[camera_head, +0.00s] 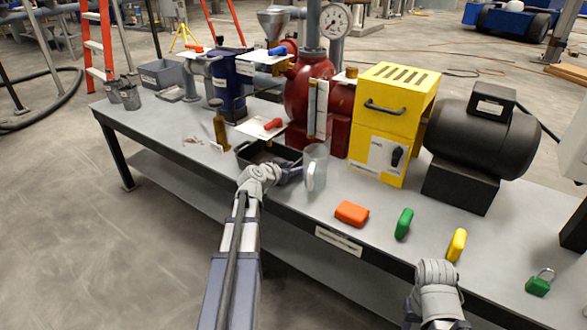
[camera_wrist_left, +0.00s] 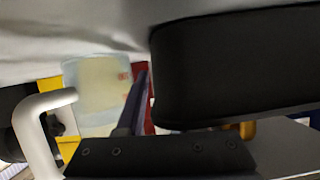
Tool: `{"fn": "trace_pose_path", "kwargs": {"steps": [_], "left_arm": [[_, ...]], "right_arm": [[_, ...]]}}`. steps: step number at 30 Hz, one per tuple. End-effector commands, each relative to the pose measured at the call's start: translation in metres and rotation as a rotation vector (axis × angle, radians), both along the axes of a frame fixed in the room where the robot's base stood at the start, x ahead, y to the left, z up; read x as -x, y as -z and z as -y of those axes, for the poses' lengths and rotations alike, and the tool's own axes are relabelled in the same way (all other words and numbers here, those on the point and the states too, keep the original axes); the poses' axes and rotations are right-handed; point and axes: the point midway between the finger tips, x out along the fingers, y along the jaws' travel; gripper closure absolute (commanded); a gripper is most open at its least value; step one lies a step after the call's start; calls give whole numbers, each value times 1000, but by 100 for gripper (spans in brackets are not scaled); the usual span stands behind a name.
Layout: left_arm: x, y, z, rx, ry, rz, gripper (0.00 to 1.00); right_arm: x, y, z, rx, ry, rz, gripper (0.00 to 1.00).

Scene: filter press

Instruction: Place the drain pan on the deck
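The drain pan (camera_head: 245,158) is a shallow black tray at the front of the deck (camera_head: 230,180), below the red pump. I cannot tell whether its underside touches the deck. My left gripper (camera_head: 291,173) is at the pan's front right corner. In the left wrist view a large black rounded shape (camera_wrist_left: 235,65), probably the pan, fills the upper right. One dark finger (camera_wrist_left: 132,110) shows beside it; the other finger is hidden, so its grip is unclear. My right wrist shows at the bottom right of the head view, but its fingers do not show.
The red pump (camera_head: 300,90) and yellow guard (camera_head: 385,150) stand behind. Orange (camera_head: 351,213), green (camera_head: 404,223) and yellow (camera_head: 457,244) blocks lie along the front.

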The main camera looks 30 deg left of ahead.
Motion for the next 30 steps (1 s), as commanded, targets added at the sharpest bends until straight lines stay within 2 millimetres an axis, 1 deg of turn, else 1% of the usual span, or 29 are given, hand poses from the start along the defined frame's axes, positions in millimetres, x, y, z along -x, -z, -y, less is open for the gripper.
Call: {"fn": "trace_pose_path", "kwargs": {"steps": [5,8,11,18,21,25,30], "left_arm": [[0,0,0,0,0,0,65],[0,-5,0,0,0,0,65],[14,-11,0,0,-2,0,65],[61,-31,-2,1,-4,0,65],[78,-38,-2,0,-2,0,65],[96,-44,-3,0,-1,0,65],[108,-49,-5,1,-1,0,65]], "right_arm": [[0,0,0,0,0,0,50],[0,-5,0,0,1,0,50],[0,-11,0,1,2,0,50],[0,-31,1,4,6,0,50],[0,-38,1,5,7,0,50],[0,-45,1,6,9,0,50],[0,-49,1,5,9,0,50]]}}
